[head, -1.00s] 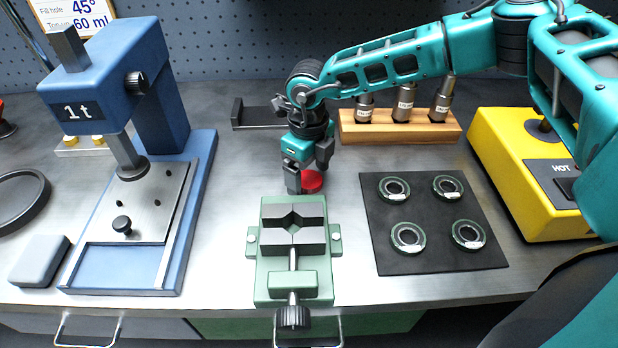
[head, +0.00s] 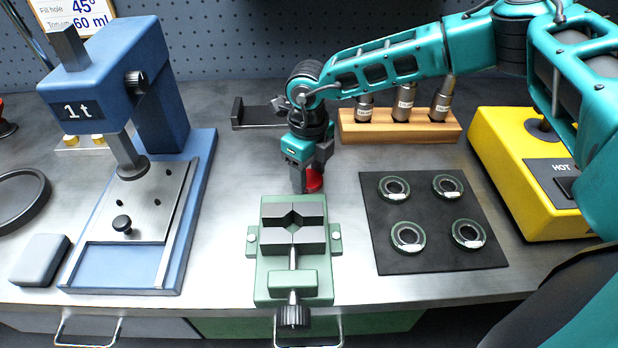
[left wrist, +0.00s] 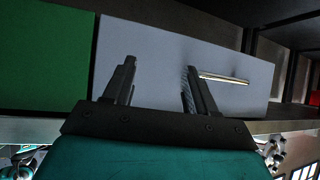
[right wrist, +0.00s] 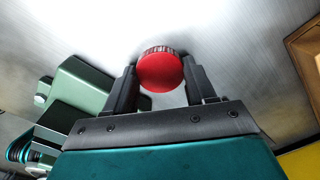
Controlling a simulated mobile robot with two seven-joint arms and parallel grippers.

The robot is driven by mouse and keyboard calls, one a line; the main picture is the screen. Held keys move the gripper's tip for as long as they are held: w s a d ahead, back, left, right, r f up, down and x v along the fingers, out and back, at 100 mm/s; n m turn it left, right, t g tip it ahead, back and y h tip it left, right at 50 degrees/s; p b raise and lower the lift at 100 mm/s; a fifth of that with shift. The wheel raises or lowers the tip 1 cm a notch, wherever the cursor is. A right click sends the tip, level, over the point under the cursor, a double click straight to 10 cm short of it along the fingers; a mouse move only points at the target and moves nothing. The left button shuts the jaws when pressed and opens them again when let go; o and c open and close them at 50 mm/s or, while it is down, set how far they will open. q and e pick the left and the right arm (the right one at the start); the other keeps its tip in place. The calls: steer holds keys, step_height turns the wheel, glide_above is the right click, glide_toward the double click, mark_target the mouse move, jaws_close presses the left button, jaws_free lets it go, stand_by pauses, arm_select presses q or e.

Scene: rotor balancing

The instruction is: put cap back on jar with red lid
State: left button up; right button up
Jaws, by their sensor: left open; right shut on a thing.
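My right gripper (head: 310,184) is shut on a red lid (head: 315,181) just behind the green vise on the bench. In the right wrist view the round, ridged red lid (right wrist: 160,71) sits between the two fingers (right wrist: 157,92). Whether a jar is under the lid is hidden; I see no separate jar. My left gripper (left wrist: 158,82) is open and empty in its wrist view, facing drawer fronts; it does not show in the head view.
The green vise (head: 318,285) stands in front of the right gripper. A blue press (head: 170,120) is at left. A black mat (head: 436,256) with several rings, a wooden rack (head: 440,131) with metal cylinders and a yellow hot unit (head: 500,140) are at right.

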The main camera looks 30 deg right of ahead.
step_height(320, 180, up, 20)
steer(key=shift+r, duration=0.1)
stand_by(0.5)
stand_by(0.4)
steer(key=n, duration=1.4)
glide_above(308, 179)
steer(key=s+a, duration=0.1)
steer(key=s, duration=0.1)
step_height(308, 179, down, 6)
steer(key=r, duration=0.1)
steer(key=s+a+f+n, duration=0.1)
steer(key=f+n, duration=0.1)
steer(key=n, duration=0.3)
steer(key=s+f+n, duration=0.1)
steer(key=f+n, duration=0.1)
steer(key=n, duration=0.4)
steer(key=s+a+f+n, duration=0.1)
steer(key=f+n, duration=0.1)
steer(key=n, duration=0.4)
steer(key=shift+s+a+f, duration=0.1)
steer(key=shift+s+a, duration=0.1)
steer(key=shift+a, duration=0.1)
